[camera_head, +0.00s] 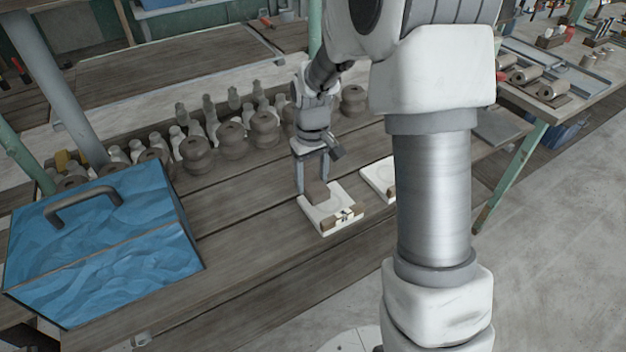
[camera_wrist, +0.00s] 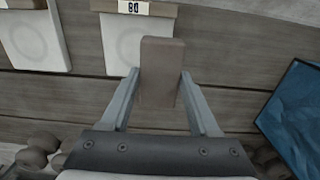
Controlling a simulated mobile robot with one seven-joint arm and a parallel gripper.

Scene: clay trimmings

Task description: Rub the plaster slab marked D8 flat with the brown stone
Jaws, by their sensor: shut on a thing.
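My gripper (camera_head: 312,178) is shut on a brown stone (camera_head: 316,193), a block held between the two fingers. In the wrist view the stone (camera_wrist: 161,62) stands between the fingertips (camera_wrist: 157,84). A pale plaster slab (camera_head: 345,202) lies under and beside the stone on the bench; it also shows in the wrist view (camera_wrist: 118,45), with a faint round mark. Its wooden end holder carries a small label (camera_wrist: 133,7), upside down, that looks like D8. The stone overlaps one side of the slab; I cannot tell whether they touch.
A second pale slab (camera_head: 374,177) lies to the right, partly hidden by my arm. Several brown and pale turned pieces (camera_head: 232,140) stand along the back of the bench. A blue box with a handle (camera_head: 110,240) is at the left. The bench front (camera_head: 265,240) is bare.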

